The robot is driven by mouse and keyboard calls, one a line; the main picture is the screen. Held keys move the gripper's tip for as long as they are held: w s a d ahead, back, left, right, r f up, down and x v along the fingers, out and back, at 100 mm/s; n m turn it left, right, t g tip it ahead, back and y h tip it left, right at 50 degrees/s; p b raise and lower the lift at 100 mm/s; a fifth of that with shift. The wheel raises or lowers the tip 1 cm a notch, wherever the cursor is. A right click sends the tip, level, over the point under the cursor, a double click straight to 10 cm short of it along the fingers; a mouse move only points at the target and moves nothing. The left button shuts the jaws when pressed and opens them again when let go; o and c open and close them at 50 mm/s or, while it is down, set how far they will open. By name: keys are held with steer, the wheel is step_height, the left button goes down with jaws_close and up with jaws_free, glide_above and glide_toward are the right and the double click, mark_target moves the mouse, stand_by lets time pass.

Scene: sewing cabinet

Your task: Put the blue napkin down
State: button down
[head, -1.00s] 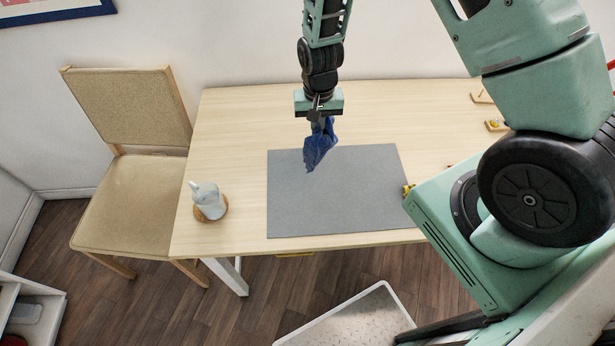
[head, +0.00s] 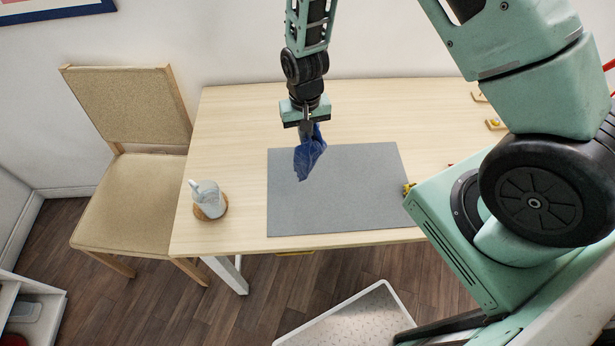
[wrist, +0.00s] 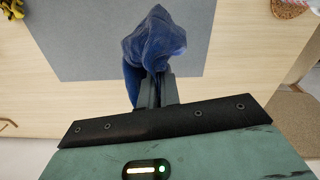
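The blue napkin (head: 310,157) hangs crumpled from my gripper (head: 308,127). It is in front of the back left part of the grey mat (head: 350,200) in the head view; whether its lower tip touches the mat, I cannot tell. In the wrist view the napkin (wrist: 153,42) bunches around the fingertips of my gripper (wrist: 155,80), which are close together on it. The grey mat (wrist: 80,45) lies behind it there. The napkin hides part of the fingertips.
A pale jug-like object (head: 208,195) stands on a round cork coaster (head: 212,212) at the table's left front. Small yellow items (head: 408,188) lie at the mat's right edge. A chair (head: 130,195) stands left of the table (head: 240,130). Most of the mat is bare.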

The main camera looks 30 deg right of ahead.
steer(key=w+n, duration=0.9)
steer(key=n, duration=0.5)
steer(key=s+f, duration=0.2)
steer(key=s, duration=0.1)
steer(key=s+f, duration=0.5)
steer(key=s, duration=0.1)
steer(key=shift+f, duration=0.35)
steer(key=s+f, duration=0.4)
steer(key=s, duration=0.1)
steer(key=s+f, duration=0.1)
steer(key=s, duration=0.1)
steer(key=shift+s+a+f, duration=0.25)
steer(key=shift+s+f, duration=0.1)
steer(key=shift+f, duration=0.05)
steer(key=c, duration=1.2)
jaws_free()
